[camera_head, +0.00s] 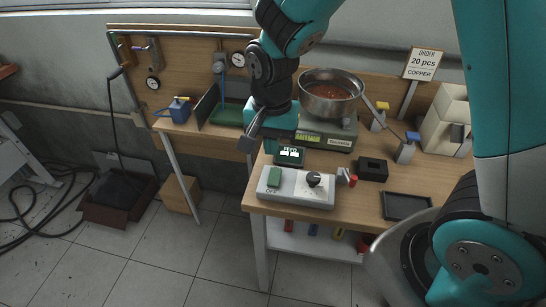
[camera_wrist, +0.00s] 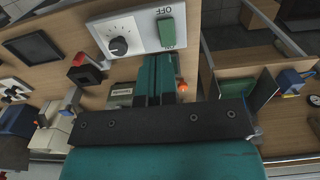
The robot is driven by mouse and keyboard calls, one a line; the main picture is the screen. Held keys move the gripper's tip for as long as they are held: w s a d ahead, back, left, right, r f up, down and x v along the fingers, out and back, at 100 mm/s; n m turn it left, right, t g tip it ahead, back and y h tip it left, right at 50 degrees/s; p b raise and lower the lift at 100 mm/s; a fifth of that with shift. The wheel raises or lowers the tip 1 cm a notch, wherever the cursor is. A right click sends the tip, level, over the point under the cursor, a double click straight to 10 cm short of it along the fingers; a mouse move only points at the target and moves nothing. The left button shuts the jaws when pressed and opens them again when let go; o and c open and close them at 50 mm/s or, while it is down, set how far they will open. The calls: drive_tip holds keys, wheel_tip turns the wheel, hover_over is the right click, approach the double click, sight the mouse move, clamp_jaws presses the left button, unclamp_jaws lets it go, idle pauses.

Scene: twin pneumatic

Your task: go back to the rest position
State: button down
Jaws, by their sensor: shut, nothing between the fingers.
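My gripper (camera_head: 257,135) is in the camera_head view above the left part of the workbench, behind the white control box (camera_head: 297,188). In the camera_wrist view my gripper (camera_wrist: 156,62) points toward that control box (camera_wrist: 135,32), and its two fingers are together with nothing between them. The box has a green rocker switch (camera_head: 274,177) beside the word OFF and a black knob (camera_head: 314,179). A small FEED display (camera_head: 290,156) stands behind the box. I cannot tell the exact gap between my fingers and the box.
A metal bowl (camera_head: 331,96) of copper-coloured pieces sits on a green scale (camera_head: 327,133) close to the right of my gripper. A black block (camera_head: 372,169) and a dark tray (camera_head: 406,206) lie on the bench. An order sign (camera_head: 422,64) stands behind.

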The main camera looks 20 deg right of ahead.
drive_tip(key=shift+s+r, duration=0.1)
drive_tip(key=shift+r, duration=0.45)
